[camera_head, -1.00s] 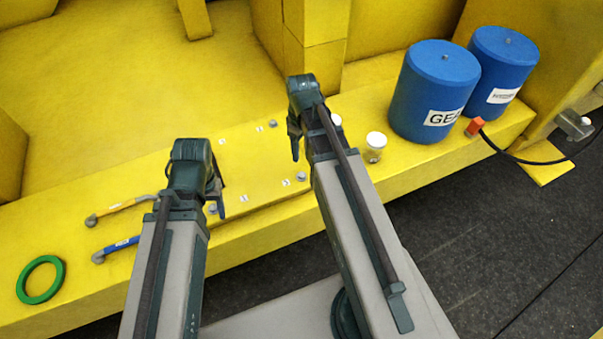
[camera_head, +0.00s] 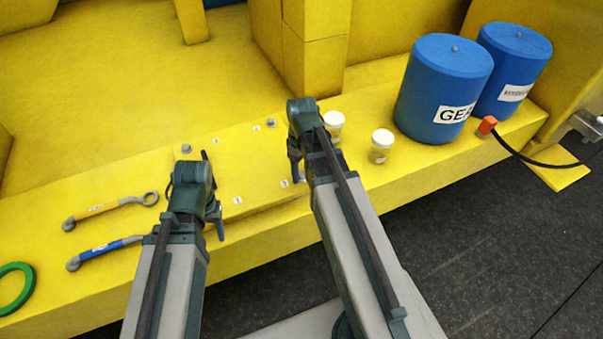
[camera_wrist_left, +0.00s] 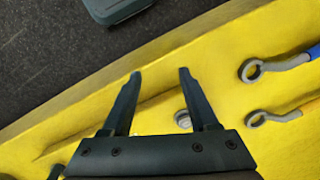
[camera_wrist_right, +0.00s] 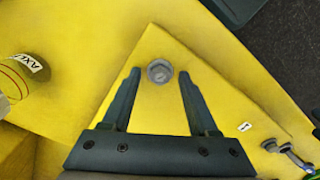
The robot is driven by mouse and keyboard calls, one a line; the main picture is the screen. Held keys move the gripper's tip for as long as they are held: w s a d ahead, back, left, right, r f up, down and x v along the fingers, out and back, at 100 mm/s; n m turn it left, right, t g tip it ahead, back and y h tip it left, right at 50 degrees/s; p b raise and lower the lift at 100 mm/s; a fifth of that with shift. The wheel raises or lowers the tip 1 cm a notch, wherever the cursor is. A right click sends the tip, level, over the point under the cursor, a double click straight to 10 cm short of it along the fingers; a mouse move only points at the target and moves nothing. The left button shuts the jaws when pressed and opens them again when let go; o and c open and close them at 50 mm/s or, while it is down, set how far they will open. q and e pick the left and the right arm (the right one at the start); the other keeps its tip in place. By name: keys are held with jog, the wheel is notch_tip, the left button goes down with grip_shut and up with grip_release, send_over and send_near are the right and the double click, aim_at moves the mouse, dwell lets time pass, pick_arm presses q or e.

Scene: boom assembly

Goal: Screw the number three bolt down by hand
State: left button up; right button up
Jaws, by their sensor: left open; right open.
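The yellow cover plate (camera_head: 238,168) lies on the yellow boom, with small white number labels and grey bolts near its edges. Two far bolts, one at the left (camera_head: 186,149) and one at the right (camera_head: 270,122), show in the head view. Labels are too small to read surely. My right gripper (camera_wrist_right: 160,72) is open above a plate-corner bolt (camera_wrist_right: 160,71), which appears between its fingertips; the arm hides this bolt in the head view. My left gripper (camera_wrist_left: 160,74) is open and empty over the plate's other end; a bolt (camera_wrist_left: 183,119) shows beside its right finger.
Yellow (camera_head: 110,207) and blue (camera_head: 105,250) wrenches lie left, near a green ring (camera_head: 15,287). Two small jars (camera_head: 381,145) (camera_head: 333,125) stand right of my right gripper. Farther right are two blue drums (camera_head: 437,90) (camera_head: 512,65) and an orange-ended black cable (camera_head: 487,126).

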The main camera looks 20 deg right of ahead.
jog(key=shift+c, duration=0.2)
grip_shut()
dwell(0.3)
jog(key=m, duration=1.1)
jog(key=shift+m, duration=0.3)
jog(key=shift+w+d, duration=0.1)
dwell(0.4)
jog(key=shift+o, duration=0.2)
grip_release()
